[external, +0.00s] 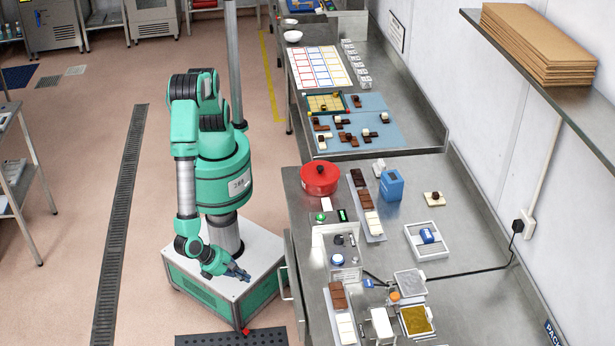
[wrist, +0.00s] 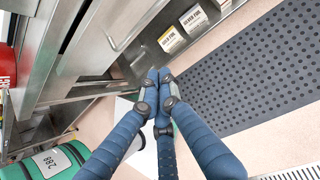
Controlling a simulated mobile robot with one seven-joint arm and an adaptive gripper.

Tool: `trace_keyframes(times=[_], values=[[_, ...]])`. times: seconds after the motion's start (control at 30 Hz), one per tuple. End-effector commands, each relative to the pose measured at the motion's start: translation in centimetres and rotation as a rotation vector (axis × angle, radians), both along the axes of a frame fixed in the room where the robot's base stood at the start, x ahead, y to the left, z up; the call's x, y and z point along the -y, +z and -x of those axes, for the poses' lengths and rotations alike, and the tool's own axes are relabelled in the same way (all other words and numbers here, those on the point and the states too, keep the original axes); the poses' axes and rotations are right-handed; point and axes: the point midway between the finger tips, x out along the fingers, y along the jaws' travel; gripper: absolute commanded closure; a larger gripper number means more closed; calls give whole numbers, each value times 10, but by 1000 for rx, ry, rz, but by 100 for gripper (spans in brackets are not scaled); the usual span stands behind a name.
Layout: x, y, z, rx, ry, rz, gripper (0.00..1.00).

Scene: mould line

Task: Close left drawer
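The steel counter's front (external: 290,240) faces my base, and a thin handle (external: 284,283) stands out from it. Most of the drawer fronts are hidden below the counter edge in the external view. In the wrist view, a bar handle (wrist: 128,36) crosses steel panels (wrist: 60,75) at upper left; I cannot tell which drawer it belongs to or how far it is open. My gripper (external: 240,274) hangs low, left of the counter and apart from the handle. In the wrist view its blue fingers (wrist: 160,76) meet at the tips, with nothing visible between them.
Two labelled foil packs or labels (wrist: 171,39) show near steel rails. A dark perforated mat (external: 230,340) lies on the floor. The countertop holds a red pot (external: 319,177), a blue container (external: 391,184) and chocolate trays. Open floor lies left of my base.

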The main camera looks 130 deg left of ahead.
Motion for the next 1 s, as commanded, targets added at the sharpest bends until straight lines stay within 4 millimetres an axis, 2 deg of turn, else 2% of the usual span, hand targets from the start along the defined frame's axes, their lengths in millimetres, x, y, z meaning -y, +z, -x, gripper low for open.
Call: trace_keyframes(times=[0.03, 0.1, 0.3, 0.77, 1.0], values=[[-3, -5, 15, 37, -16, -29, 100], [-8, -5, 29, 93, -29, -58, 100], [-15, -2, 49, 199, -58, -90, 100], [-16, -1, 51, 221, -61, -93, 100], [-22, -8, 45, 219, -61, -93, 100]])
